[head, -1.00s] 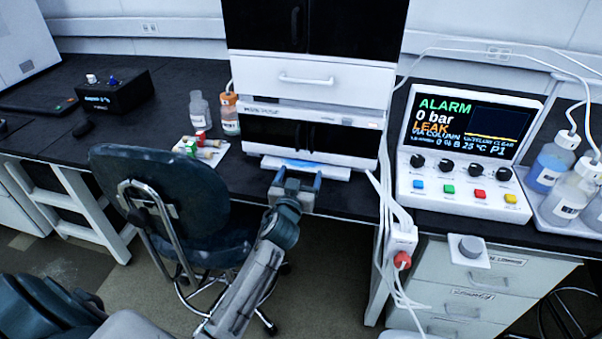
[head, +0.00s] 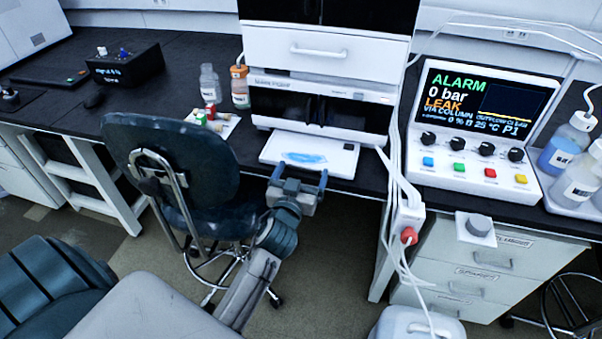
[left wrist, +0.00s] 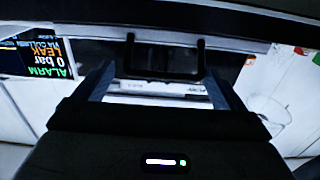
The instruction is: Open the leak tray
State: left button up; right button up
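The leak tray (head: 335,160) is a flat white tray with a blue wet patch, sticking out from under the white instrument stack (head: 350,88) over the bench edge in the head view. My left gripper (head: 297,182) is just in front of the tray's front edge, its two fingers wide apart. In the left wrist view, which is upside down, a dark U-shaped handle (left wrist: 165,76) lies between the spread fingers of my left gripper (left wrist: 165,88), with a gap on each side. My right gripper is not in view.
A dark office chair (head: 170,160) stands close left of my left arm. A control unit (head: 475,130) showing a leak alarm stands to the right. White cables (head: 395,175) hang beside the tray. Bottles (head: 240,88) and small vials stand left of the stack.

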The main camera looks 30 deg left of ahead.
pick_arm(q)
jog(key=shift+s, duration=0.15)
jog(key=b+v, duration=0.1)
jog(key=v, duration=0.9)
jog(key=shift+s, duration=0.25)
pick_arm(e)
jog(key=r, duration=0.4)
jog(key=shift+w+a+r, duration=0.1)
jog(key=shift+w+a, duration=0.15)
